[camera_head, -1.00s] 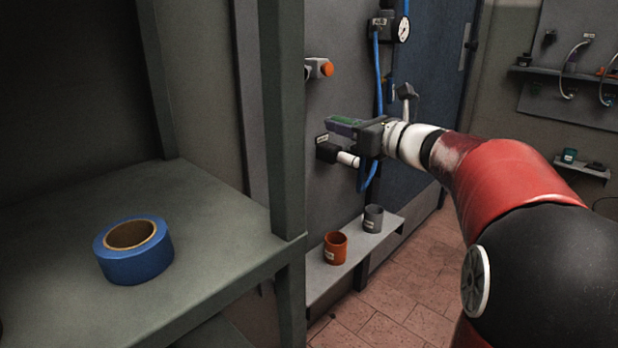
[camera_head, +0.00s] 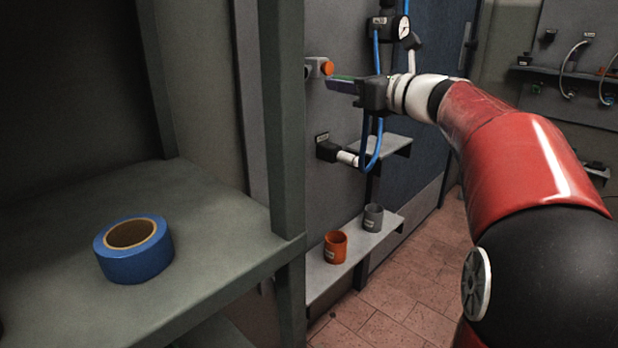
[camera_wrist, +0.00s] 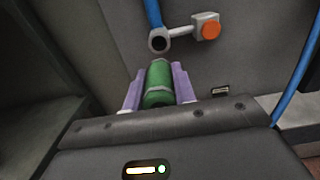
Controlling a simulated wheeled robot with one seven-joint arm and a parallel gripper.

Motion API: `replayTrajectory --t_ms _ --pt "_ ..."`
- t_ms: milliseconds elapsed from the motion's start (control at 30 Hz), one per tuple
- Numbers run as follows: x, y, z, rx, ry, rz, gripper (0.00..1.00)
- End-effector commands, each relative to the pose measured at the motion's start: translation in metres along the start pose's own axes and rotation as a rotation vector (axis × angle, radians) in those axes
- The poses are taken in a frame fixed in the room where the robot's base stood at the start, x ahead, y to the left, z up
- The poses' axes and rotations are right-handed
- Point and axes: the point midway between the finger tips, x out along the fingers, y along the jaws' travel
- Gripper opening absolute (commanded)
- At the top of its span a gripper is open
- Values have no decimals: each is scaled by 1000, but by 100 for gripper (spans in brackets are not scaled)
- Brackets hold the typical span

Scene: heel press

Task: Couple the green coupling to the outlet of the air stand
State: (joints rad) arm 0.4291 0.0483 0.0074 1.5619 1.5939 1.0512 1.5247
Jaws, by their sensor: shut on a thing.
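My gripper (camera_head: 345,86) is shut on the green coupling (camera_wrist: 158,83), which lies between its two purple fingers in the wrist view. In the head view only a thin green strip of the coupling shows above the fingers, which point left toward the wall. A dark round opening (camera_wrist: 158,41), with a blue hose above it, lies just beyond the coupling in the wrist view, apart from it; it looks like the outlet. It joins a white stem and a box with an orange button (camera_wrist: 210,30). That button also shows in the head view (camera_head: 327,67), left of the fingertips.
A black block with a white cylinder (camera_head: 348,158) juts from the wall below my gripper, beside a blue hose loop (camera_head: 378,152). A gauge (camera_head: 403,28) is above. Orange (camera_head: 335,247) and grey (camera_head: 373,217) cups stand on a low shelf. A post (camera_head: 283,120) stands left.

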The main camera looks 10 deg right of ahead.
Motion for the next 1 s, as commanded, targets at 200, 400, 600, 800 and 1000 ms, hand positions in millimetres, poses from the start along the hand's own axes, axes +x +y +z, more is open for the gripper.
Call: replayTrajectory --t_ms 200,400,600,800,1000 --pt "0 0 9 0 0 -1 0" --pt "0 0 9 0 0 -1 0" --pt "4 0 9 0 0 0 0" --pt "12 0 9 0 0 -1 0" --pt "20 0 9 0 0 1 0"
